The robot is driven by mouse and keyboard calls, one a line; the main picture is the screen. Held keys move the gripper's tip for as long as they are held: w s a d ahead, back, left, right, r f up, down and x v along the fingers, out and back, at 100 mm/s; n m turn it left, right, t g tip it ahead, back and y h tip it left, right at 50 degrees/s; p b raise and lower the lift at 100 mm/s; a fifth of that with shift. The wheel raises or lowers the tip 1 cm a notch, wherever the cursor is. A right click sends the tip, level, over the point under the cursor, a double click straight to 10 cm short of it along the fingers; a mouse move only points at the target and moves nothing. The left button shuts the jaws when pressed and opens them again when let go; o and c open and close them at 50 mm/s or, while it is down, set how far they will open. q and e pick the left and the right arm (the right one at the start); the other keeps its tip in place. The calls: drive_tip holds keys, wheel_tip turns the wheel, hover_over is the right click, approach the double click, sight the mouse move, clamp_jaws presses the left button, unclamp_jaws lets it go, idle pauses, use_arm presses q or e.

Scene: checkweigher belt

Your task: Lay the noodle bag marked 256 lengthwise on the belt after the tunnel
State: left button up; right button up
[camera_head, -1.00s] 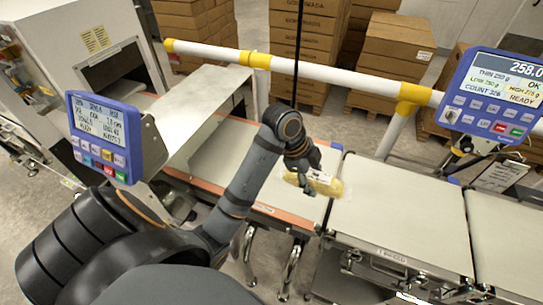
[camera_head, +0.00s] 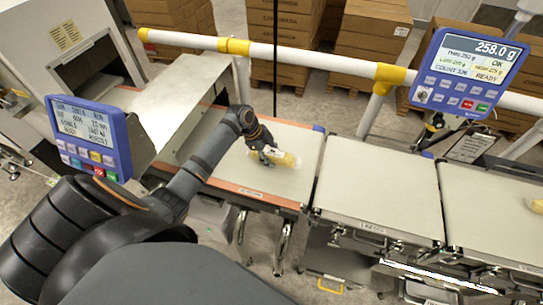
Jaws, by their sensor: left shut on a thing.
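The noodle bag (camera_head: 286,159) is a small clear pack with yellow contents and a white label. It is at the belt section after the tunnel (camera_head: 296,182), its long side running roughly left to right in the head view. My left gripper (camera_head: 270,157) is shut on the bag's left part. I cannot tell whether the bag touches the belt, and its number is too small to read. The tunnel (camera_head: 70,60) is the white housing at the upper left. My right gripper is not in view.
A weighing belt (camera_head: 375,195) and another belt section follow to the right, with a yellow pack (camera_head: 537,205) at the right edge. A blue display (camera_head: 468,75) reads 258.0 g; another (camera_head: 88,140) stands left. A white-yellow rail (camera_head: 300,60) runs behind.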

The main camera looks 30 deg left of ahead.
use_arm(q)
drive_tip(key=shift+f, duration=0.75)
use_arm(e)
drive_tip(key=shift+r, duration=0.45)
use_arm(q)
drive_tip(key=shift+f, duration=0.1)
drive_tip(key=o, duration=1.4)
